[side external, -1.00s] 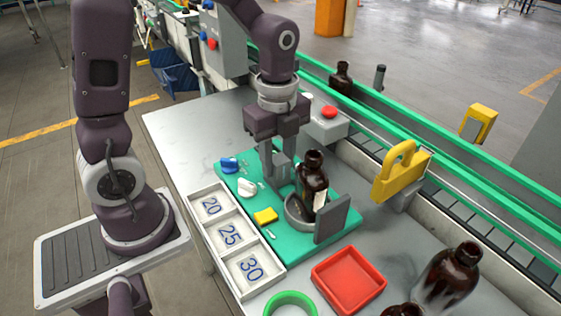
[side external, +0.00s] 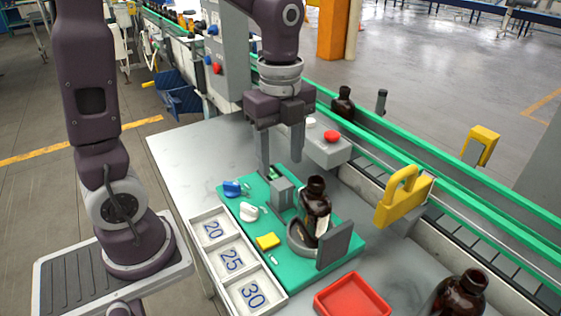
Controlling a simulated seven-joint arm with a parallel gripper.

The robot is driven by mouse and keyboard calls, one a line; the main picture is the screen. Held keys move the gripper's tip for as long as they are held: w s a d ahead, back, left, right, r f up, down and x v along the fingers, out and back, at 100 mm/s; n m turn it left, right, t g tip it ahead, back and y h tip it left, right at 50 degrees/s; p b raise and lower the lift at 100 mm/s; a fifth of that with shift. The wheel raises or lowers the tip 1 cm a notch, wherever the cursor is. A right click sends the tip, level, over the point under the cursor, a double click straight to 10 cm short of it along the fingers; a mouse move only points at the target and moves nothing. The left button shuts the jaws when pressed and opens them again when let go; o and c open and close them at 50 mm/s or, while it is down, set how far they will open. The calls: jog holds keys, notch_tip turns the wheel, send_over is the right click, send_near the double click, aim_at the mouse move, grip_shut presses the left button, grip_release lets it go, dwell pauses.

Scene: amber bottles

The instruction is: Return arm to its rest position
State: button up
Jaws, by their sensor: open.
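My gripper (side external: 280,168) points down above the far end of the green mat (side external: 340,258). Its two fingers are spread apart with nothing between them. An amber bottle (side external: 316,203) with a pale label stands upright in a grey round holder (side external: 299,240) on the mat, in front and to the right of my gripper. A small grey block (side external: 282,193) stands on the mat just below the fingers; they look apart from the bottle.
A white tray marked 20, 25, 30 (side external: 231,260) lies along the mat's left edge. Blue (side external: 232,188), white (side external: 248,211) and yellow (side external: 268,241) pieces lie on the mat. A red tray (side external: 352,297), yellow padlock shape (side external: 404,198) and green-railed conveyor (side external: 455,188) are to the right.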

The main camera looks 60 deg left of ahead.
jog(key=s+r+n+t, duration=0.2)
jog(key=s+n, duration=0.4)
jog(key=n, duration=0.3)
jog(key=s+d+r+n+t, duration=0.1)
jog(key=s+r+n+t, duration=0.2)
jog(key=s+n, duration=0.4)
jog(key=shift+d+r+n+t, duration=0.25)
jog(key=shift+r+n+t, duration=0.1)
jog(key=shift+n, duration=0.65)
